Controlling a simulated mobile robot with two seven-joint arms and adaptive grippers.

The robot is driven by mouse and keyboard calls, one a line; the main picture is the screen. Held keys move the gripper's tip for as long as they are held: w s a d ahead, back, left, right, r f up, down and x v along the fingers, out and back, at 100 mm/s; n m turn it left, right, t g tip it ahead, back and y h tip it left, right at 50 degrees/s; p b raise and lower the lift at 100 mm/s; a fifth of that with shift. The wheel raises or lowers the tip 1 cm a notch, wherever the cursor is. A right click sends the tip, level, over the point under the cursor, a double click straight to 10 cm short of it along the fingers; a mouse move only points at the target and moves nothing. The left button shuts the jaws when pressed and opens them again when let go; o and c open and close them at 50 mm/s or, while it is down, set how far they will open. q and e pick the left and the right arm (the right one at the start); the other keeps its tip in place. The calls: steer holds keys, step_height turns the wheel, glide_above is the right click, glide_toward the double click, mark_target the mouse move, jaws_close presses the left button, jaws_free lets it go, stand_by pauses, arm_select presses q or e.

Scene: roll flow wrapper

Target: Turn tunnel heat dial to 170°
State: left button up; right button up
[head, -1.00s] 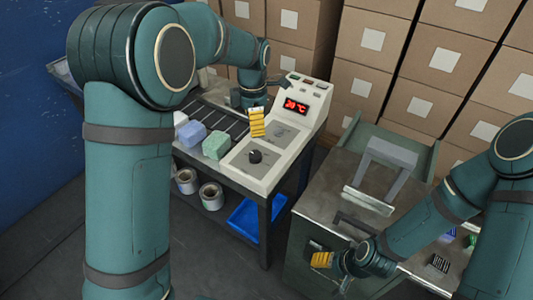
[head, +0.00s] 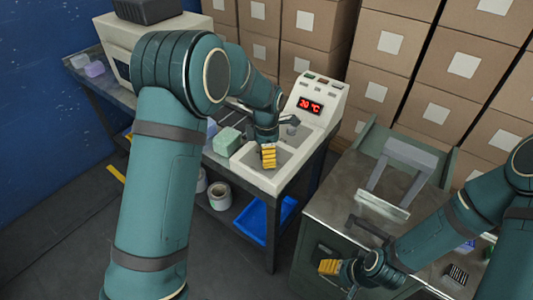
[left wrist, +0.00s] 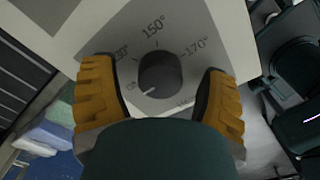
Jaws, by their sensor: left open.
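The dark round heat dial (left wrist: 160,73) sits on a grey plate with printed marks, among them 150° at the top and 170° at upper right. Its white pointer mark faces lower left, near a "0" label, away from 170°. My left gripper (left wrist: 158,78) is open, its yellow fingers on either side of the dial with gaps showing. In the head view the left gripper (head: 268,157) is over the machine's panel and hides the dial. My right gripper (head: 329,267) is low by the metal cabinet; its finger gap is unclear.
The control box (head: 318,93) has a red display (head: 311,105) reading about 20 °C. A second, grey knob (head: 292,129) sits behind my left gripper. A green block (head: 227,141) lies to its left. A blue bin (head: 262,218) is below, and stacked cartons (head: 385,65) stand behind.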

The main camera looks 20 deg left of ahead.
arm_select(q)
steer(key=c, duration=1.2)
